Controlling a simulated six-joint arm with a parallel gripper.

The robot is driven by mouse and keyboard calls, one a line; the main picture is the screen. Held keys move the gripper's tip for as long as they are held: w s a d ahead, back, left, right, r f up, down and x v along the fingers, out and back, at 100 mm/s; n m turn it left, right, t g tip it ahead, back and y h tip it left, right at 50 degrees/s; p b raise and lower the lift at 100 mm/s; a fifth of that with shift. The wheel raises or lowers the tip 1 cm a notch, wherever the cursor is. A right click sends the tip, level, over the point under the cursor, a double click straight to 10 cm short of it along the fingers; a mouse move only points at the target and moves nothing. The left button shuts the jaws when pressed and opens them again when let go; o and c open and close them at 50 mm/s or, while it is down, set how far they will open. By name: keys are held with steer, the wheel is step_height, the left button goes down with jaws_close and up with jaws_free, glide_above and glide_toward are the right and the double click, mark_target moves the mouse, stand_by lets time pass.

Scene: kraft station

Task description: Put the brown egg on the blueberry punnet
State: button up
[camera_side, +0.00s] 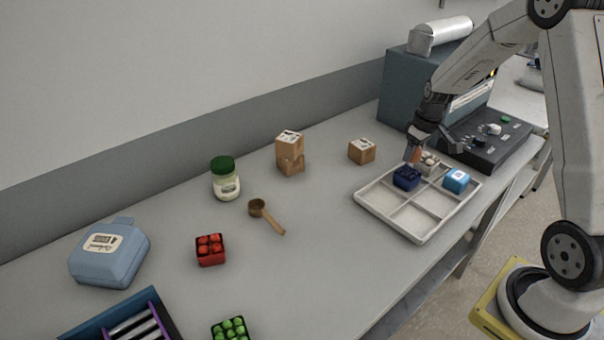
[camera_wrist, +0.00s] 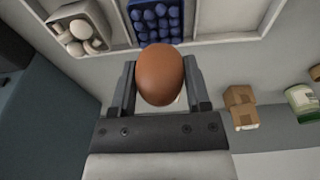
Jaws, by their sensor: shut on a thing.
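The brown egg (camera_wrist: 161,75) is held between the two fingers of my gripper (camera_wrist: 160,88) in the wrist view. In the side view my gripper (camera_side: 416,150) is above the back of the tray, with the egg (camera_side: 415,154) partly visible at its tip. The blueberry punnet (camera_side: 407,178) is dark blue and sits in a tray compartment, just below and in front of the egg. In the wrist view the punnet (camera_wrist: 156,22) shows past the egg, which looks apart from it; the exact gap is hard to tell.
The white divided tray (camera_side: 417,238) also holds a punnet of pale mushrooms (camera_side: 430,163) and a blue box (camera_side: 456,181). Cardboard boxes (camera_side: 362,151), a green-lidded jar (camera_side: 226,179), a wooden scoop (camera_side: 268,217) and a red punnet (camera_side: 210,250) stand left. A dark control panel (camera_side: 487,143) is behind right.

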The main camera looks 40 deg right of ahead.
mark_target(411, 161)
steer(key=shift+w+f, duration=0.1)
steer(key=shift+f, duration=1.55)
steer(key=shift+f, duration=0.1)
steer(key=o, duration=0.9)
steer(key=shift+s+r, duration=0.3)
steer(key=shift+r, duration=1.7)
steer(key=shift+s+r, duration=0.3)
steer(key=shift+r, duration=1.75)
steer(key=shift+s+r, duration=0.3)
steer(key=shift+r, duration=1.7)
